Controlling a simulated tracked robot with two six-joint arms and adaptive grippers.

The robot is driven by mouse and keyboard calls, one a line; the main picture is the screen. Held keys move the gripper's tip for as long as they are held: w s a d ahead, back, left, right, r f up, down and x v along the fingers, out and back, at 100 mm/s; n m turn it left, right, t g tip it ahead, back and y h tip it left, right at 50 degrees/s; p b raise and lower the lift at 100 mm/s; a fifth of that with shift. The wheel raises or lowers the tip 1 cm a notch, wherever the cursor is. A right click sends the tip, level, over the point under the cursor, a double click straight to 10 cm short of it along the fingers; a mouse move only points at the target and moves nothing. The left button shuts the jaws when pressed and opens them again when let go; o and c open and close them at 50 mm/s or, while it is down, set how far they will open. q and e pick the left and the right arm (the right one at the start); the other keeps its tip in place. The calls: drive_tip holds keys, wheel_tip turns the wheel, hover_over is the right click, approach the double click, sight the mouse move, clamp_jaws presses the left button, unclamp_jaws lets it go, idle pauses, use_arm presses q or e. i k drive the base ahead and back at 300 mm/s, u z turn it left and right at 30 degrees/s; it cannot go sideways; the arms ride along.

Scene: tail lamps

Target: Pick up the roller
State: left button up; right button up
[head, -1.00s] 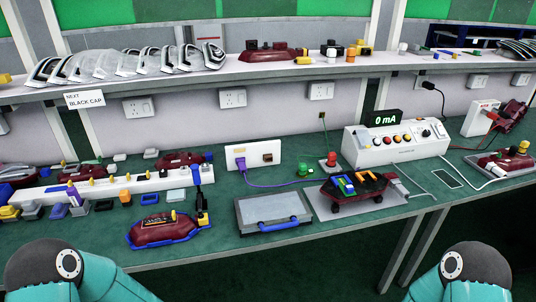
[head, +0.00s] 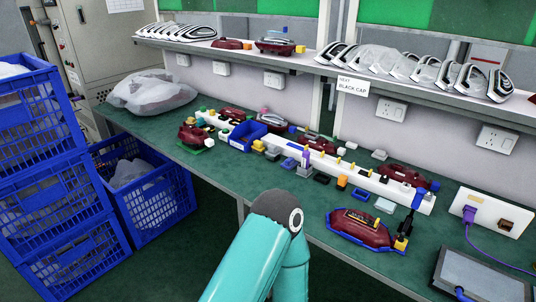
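I cannot make out a roller for certain among the small parts in the head view. A dark red tail lamp in a blue holder (head: 365,228) lies near the front edge of the green bench. A long white rail (head: 335,168) with small yellow pegs runs behind it. A teal link of my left arm rises at the bottom middle, below the bench edge. Neither gripper shows, so whether they are open or shut is hidden.
Stacked blue crates (head: 50,165) stand at the left, with another blue crate (head: 150,195) beside them. A bagged bundle (head: 150,92) lies on the bench's far left. A blue bin (head: 247,137) sits among lamps. A grey case (head: 480,277) is at lower right. Lamp covers line the shelf.

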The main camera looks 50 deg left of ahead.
sight(272, 152)
drive_tip(key=z, duration=2)
drive_tip(key=i, duration=0.1)
drive_tip(key=u, duration=3.4)
drive_tip(key=k, duration=0.75)
drive_tip(key=u, duration=0.2)
drive_tip(key=i, duration=0.8)
drive_tip(key=z, duration=0.1)
